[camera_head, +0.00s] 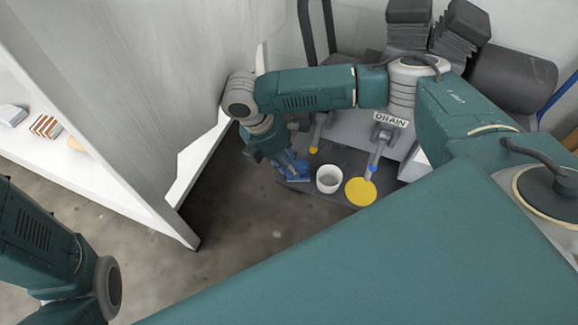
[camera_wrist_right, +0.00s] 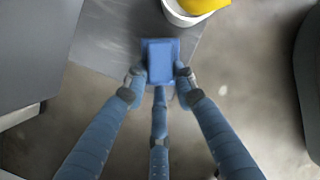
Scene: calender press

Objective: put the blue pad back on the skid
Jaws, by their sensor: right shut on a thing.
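The blue pad (camera_head: 298,173) is a small flat block at the left edge of the dark grey skid (camera_head: 340,156) in the head view. In the right wrist view the pad (camera_wrist_right: 160,62) sits between my fingertips and overlaps the skid's edge (camera_wrist_right: 110,40). I cannot tell whether it touches the skid. My right gripper (camera_head: 288,165) points down and is shut on the pad; its fingers (camera_wrist_right: 158,82) also show in the wrist view. My left arm shows at the lower left of the head view, but its gripper is out of view.
A pipe under a DRAIN sign (camera_head: 390,119) is behind. A pale panel (camera_head: 150,80) stands on the left. Floor (camera_head: 235,215) in front is clear.

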